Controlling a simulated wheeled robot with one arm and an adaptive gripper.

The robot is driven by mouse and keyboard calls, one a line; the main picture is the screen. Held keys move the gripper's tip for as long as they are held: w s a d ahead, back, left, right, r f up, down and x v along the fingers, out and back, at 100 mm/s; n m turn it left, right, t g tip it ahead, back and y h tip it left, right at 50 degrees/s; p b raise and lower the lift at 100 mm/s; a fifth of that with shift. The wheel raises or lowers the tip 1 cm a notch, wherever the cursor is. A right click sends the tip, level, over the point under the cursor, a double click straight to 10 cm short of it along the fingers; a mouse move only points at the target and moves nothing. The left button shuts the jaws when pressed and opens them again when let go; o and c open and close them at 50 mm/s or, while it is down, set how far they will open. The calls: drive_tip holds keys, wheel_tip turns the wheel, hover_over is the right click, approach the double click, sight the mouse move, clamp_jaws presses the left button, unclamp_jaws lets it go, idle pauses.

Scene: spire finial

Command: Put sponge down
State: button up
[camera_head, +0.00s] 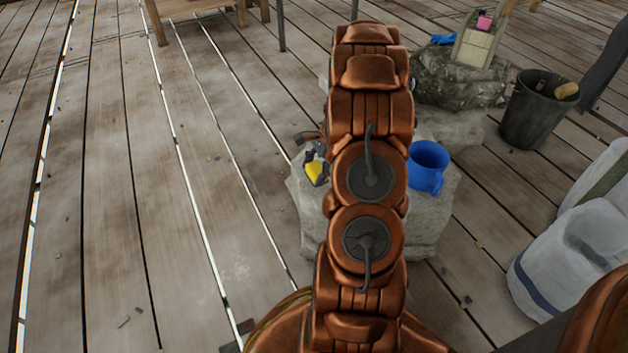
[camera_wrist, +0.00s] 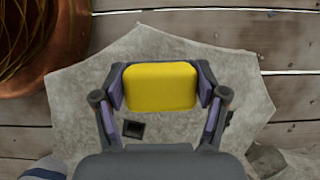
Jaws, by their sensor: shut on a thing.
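The yellow sponge (camera_wrist: 160,87) is held between the two fingers of my gripper (camera_wrist: 160,92) in the wrist view. The gripper is shut on its left and right sides. Below it in that view is the pale, flat-topped stone block (camera_wrist: 75,110); the gap between sponge and stone is hard to judge. In the head view a yellow patch of the sponge (camera_head: 316,170) shows beside dark gripper parts, left of my arm and over the stone block (camera_head: 425,220). My arm hides most of the gripper there.
A small dark square (camera_wrist: 133,129) lies on the stone. Behind are a dark rock (camera_head: 450,85) and a bucket (camera_head: 535,110). White sacks (camera_head: 565,270) stand at the right. The plank floor at left is mostly clear.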

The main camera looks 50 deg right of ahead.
sight(314, 179)
wheel_tip(314, 179, down, 4)
drive_tip(key=shift+r+b, duration=0.25)
drive_tip(key=shift+b, duration=0.7)
drive_tip(key=shift+r, duration=0.1)
drive_tip(key=o, duration=1.1)
drive_tip(key=shift+o, duration=0.2)
